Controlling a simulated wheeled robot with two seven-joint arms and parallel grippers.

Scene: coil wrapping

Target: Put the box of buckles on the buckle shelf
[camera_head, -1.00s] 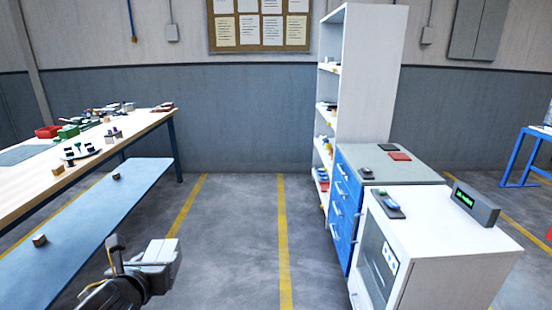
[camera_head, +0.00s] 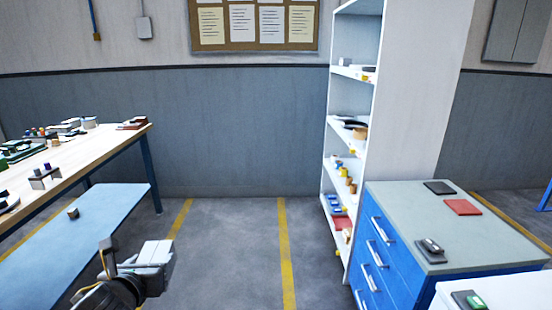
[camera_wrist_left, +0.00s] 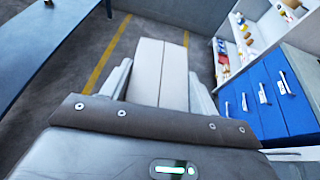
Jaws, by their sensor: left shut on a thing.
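My left gripper (camera_head: 150,258) is low in front of me in the head view, held over the open floor. It is shut on a pale grey-white box (camera_wrist_left: 157,72), which sits between the two fingers in the left wrist view. The box's closed top with a seam shows; its contents are hidden. The white shelf unit (camera_head: 411,100) stands ahead to the right, with several shelves holding small items. I cannot tell which shelf is the buckle shelf. The shelf unit also shows in the left wrist view (camera_wrist_left: 203,20). My right gripper is not in view.
A blue drawer cabinet (camera_head: 395,262) stands in front of the shelf unit, with small items on its grey top. A white cabinet (camera_head: 515,290) is at the lower right. A wooden workbench (camera_head: 75,165) and a light blue lower surface (camera_head: 110,205) are at left. Floor between is clear.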

